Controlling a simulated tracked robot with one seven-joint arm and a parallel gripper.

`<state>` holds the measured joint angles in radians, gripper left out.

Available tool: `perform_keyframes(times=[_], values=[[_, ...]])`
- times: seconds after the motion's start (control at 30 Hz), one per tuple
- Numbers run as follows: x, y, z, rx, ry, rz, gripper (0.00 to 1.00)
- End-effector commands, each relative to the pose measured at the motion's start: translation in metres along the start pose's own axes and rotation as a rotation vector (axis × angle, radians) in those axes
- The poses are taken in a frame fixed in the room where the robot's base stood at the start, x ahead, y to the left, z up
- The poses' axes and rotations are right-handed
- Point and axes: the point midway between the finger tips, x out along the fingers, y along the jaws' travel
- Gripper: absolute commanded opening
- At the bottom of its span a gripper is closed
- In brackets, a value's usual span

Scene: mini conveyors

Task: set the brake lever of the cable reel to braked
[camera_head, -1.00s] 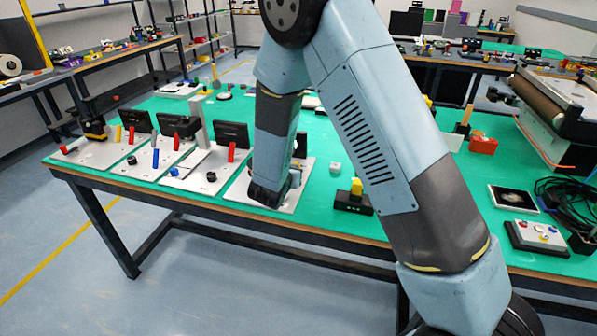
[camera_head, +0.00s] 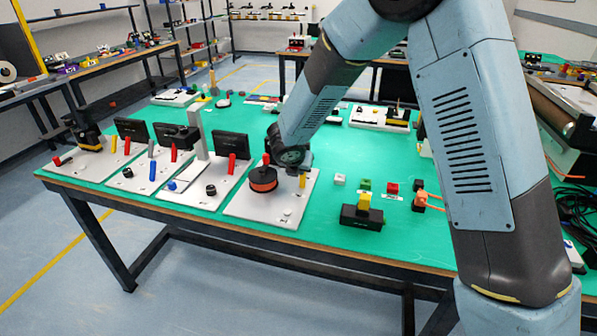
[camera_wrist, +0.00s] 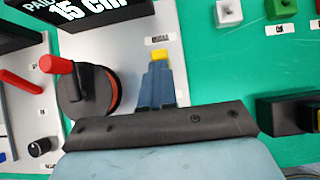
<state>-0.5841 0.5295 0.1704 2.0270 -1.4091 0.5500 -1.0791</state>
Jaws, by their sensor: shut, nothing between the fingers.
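The cable reel (camera_head: 263,180) stands on a white panel (camera_head: 240,207), with a black top disc, orange cable and a red knob. In the wrist view, the reel (camera_wrist: 88,92) is left of my fingers. The yellow brake lever (camera_head: 302,181) stands right of the reel; its yellow tip (camera_wrist: 160,55) shows just beyond my fingertips in the wrist view. My gripper (camera_wrist: 158,68) is shut with nothing between its fingers. Its fingertips overlap the lever in view; I cannot tell whether they touch it. The lever's lower part is hidden.
A neighbouring panel (camera_head: 190,192) with a red lever (camera_head: 232,163) and black knob stands left. A black box with a yellow block (camera_head: 364,201) and small coloured blocks are right. A black display board (camera_wrist: 95,14) lies beyond the reel in the wrist view. Green tabletop is clear around the blocks.

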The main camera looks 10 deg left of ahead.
Motion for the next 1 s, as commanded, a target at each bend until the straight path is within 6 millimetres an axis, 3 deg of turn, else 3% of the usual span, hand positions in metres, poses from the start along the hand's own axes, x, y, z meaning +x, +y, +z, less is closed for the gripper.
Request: perform_keyframes(times=[0.47,1.0], values=[[0.01,0.0,0.018,-0.002,0.027,-0.001,0.0],[0.002,0.001,0.023,-0.001,0.026,-0.001,0.0]])
